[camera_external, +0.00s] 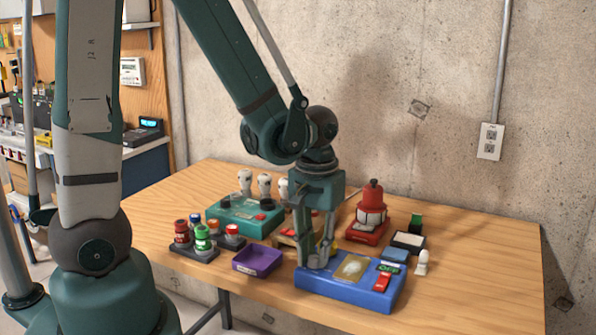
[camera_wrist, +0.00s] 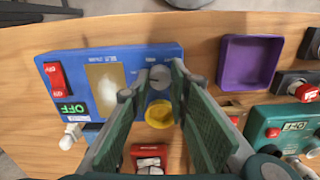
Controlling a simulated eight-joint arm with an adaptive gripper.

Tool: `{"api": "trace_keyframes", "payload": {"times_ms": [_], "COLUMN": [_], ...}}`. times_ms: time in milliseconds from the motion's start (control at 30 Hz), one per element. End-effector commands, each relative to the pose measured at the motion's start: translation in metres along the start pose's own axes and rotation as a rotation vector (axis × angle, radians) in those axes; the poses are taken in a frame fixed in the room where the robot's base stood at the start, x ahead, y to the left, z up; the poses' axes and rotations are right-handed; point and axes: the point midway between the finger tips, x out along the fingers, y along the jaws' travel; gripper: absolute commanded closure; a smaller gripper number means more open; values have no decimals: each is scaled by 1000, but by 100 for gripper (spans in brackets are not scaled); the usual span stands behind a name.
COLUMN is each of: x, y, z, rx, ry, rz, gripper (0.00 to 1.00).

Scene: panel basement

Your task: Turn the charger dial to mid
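The blue charger box (camera_external: 345,291) sits on the table's front part. In the wrist view the box (camera_wrist: 125,57) carries a grey round dial (camera_wrist: 160,78), with a yellow round knob (camera_wrist: 159,114) beside it. A pale gauge window (camera_wrist: 105,88), a red rocker switch (camera_wrist: 55,76) and a green OFF label (camera_wrist: 71,112) are on its other side. My gripper (camera_wrist: 160,70) points down with its fingers apart, one on each side of the dial. It also shows over the box's left end in the external view (camera_external: 317,264). I cannot tell whether the fingers touch the dial.
A purple tray (camera_external: 258,260) lies left of the box. A teal panel (camera_external: 240,218), a base with red and green buttons (camera_external: 203,247) and a red device (camera_external: 370,214) stand around it. A white bulb-like piece (camera_external: 422,263) is close on the right. The table's right side is clear.

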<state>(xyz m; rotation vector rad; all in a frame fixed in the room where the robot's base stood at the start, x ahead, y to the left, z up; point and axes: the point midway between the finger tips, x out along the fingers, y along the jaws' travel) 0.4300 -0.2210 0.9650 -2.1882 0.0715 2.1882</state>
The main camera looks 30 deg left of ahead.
Motion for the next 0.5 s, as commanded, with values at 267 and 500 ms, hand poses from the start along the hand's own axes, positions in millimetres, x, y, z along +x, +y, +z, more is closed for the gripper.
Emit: {"api": "trace_keyframes", "payload": {"times_ms": [267, 500], "x": [0, 1], "y": [0, 0], "z": [0, 0], "rx": [11, 121], "ry": [0, 0], "rz": [0, 0], "gripper": [93, 93]}}
